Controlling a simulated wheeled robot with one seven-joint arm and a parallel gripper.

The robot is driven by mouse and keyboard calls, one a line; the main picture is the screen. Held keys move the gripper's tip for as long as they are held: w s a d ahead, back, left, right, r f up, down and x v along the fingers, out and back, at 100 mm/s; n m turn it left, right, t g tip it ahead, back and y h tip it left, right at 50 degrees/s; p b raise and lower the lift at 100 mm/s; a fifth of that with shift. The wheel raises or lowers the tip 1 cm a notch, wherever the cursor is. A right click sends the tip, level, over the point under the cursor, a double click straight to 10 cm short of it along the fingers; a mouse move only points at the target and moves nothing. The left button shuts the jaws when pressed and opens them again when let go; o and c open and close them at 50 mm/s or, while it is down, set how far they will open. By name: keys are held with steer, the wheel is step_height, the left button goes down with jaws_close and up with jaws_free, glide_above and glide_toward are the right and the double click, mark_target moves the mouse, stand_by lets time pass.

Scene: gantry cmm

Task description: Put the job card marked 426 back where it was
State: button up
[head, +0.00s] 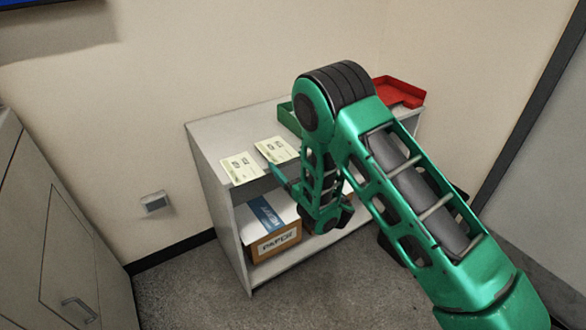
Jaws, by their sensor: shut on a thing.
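Two pale yellow-green job cards with dark print show at the left end of the shelf unit's top: a left card (242,168) and a right card (276,150). Their numbers are too small to read, so I cannot tell which is 426. My gripper (274,168) is at the near edge of the right card and is shut on it. My arm hides part of the gripper. The left card lies flat, apart from the gripper. I cannot tell whether the right card touches the top or is slightly above it.
The grey shelf unit (218,134) stands against the wall. A green tray (287,117) is partly hidden behind my arm, and a red tray (400,92) is at the right end. A labelled cardboard box (278,243) sits on the lower shelf. A grey cabinet (60,240) stands at left.

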steer(key=shift+f, duration=0.65)
steer(key=shift+f, duration=0.15)
steer(key=o, duration=1.1)
steer(key=v, duration=1.2)
steer(key=shift+s, duration=0.15)
